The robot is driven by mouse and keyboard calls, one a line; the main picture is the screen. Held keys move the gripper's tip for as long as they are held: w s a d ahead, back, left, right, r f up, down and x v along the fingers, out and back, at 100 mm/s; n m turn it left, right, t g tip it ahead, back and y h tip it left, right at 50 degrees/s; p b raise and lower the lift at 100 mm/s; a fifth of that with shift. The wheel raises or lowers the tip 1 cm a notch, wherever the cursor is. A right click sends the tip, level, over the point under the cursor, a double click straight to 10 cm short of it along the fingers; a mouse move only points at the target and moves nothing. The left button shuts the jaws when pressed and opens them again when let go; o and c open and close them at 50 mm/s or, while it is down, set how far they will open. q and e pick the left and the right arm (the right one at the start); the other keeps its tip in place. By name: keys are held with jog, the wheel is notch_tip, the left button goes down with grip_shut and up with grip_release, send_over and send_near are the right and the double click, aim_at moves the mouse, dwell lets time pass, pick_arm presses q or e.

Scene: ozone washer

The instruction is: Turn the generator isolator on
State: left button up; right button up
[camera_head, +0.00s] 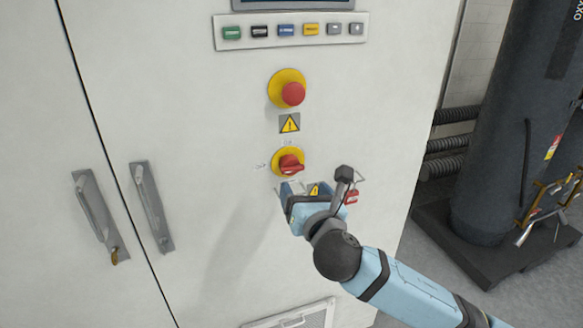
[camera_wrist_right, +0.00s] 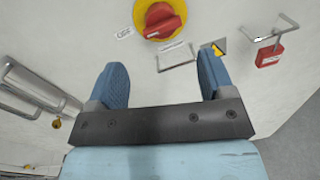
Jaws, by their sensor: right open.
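The generator isolator is a red rotary knob on a round yellow plate (camera_head: 289,163) on the white cabinet front. In the right wrist view the isolator (camera_wrist_right: 160,18) is at the top centre, its red handle slanted. My right gripper (camera_head: 290,187) is just below the isolator in the head view. In the wrist view my right gripper (camera_wrist_right: 163,72) has its two blue fingers wide apart and nothing between them; the knob lies beyond the fingertips. A small label marked OFF (camera_wrist_right: 125,32) sits left of the knob. My left gripper is not in view.
A red emergency stop button (camera_head: 293,93) is above the isolator. Door handles (camera_head: 152,205) are at left. A dark tank (camera_head: 500,120) stands right.

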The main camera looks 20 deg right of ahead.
aim_at(293, 171)
jog(key=w, duration=1)
jog(key=shift+d+p, duration=0.15)
jog(key=shift+p, duration=0.15)
jog(key=shift+f, duration=0.1)
jog(key=c, duration=0.7)
